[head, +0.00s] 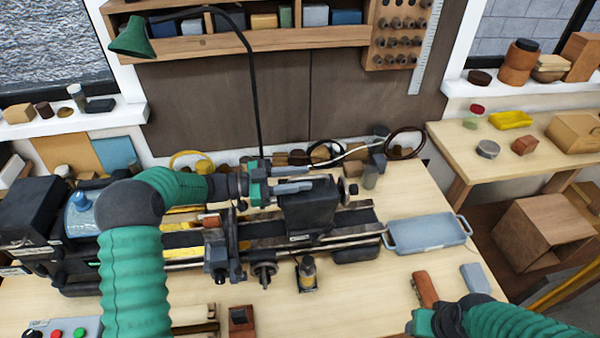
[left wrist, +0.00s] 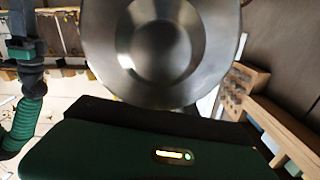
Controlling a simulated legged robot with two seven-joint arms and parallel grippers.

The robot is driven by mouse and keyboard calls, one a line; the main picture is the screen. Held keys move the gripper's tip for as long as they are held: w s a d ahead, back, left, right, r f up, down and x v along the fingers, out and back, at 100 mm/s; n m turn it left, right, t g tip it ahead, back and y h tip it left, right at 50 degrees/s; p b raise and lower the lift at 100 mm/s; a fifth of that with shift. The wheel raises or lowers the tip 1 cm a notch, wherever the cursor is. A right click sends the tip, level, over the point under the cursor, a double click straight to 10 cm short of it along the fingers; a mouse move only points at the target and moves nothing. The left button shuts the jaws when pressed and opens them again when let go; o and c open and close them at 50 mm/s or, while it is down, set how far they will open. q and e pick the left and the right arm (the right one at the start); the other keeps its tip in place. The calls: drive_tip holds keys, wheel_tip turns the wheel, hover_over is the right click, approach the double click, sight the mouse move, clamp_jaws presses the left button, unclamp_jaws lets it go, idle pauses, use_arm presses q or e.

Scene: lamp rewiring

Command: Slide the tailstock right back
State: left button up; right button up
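The tailstock (head: 308,212) is a dark block on the lathe bed (head: 345,222), right of the bed's middle. A small dark round wheel (head: 352,189) shows at its right end. My left gripper (head: 308,180) is at the tailstock's upper left. Its two grey fingers look apart, with nothing clearly between them; whether they touch the tailstock I cannot tell. My right gripper (head: 418,322) is low at the right, away from the lathe, and its fingers are not clear.
A blue-grey tray (head: 430,233) sits just right of the bed's end. A small bottle (head: 307,273) stands in front of the lathe. A red-brown block (head: 425,289) and a grey block (head: 475,278) lie near my right gripper. A lamp's thin black arm (head: 254,95) rises behind the lathe.

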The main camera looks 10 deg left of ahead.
use_arm(q)
drive_tip(key=shift+d, duration=0.3)
drive_tip(key=shift+w+a, duration=0.1)
drive_tip(key=c, duration=0.7)
drive_tip(key=shift+r, duration=0.1)
clamp_jaws()
drive_tip(key=shift+r, duration=0.2)
